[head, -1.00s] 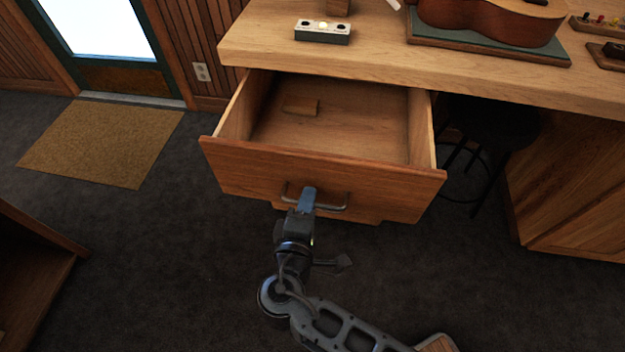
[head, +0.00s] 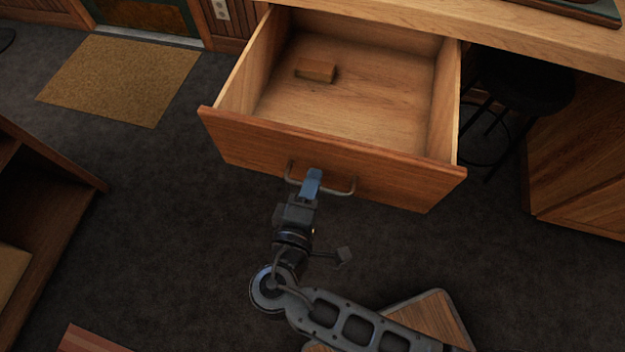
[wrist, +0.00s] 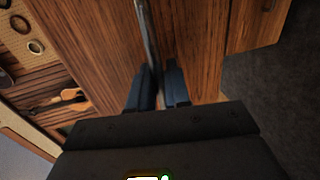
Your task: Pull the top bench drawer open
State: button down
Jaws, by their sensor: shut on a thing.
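The top bench drawer (head: 330,158) is pulled well out from under the bench top, and its inside shows. A small wooden block (head: 316,70) lies on the drawer floor near the back left. The metal bar handle (head: 338,191) sits on the middle of the drawer front. My gripper (head: 311,181) is shut on the handle. In the wrist view, the blue fingers of my gripper (wrist: 160,88) are on either side of the handle bar (wrist: 147,40), close against the wooden drawer front (wrist: 100,45).
The bench top (head: 440,22) overhangs the back of the drawer. A black stool (head: 520,85) stands to the right, beside a wooden cabinet (head: 580,165). A wooden shelf unit (head: 45,215) is at the left. A tan mat (head: 120,80) lies by the door.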

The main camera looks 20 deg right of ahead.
jog(key=c, duration=1.3)
grip_release()
jog(key=v, duration=0.7)
jog(key=shift+s+a+b, duration=0.2)
jog(key=shift+s+b, duration=0.15)
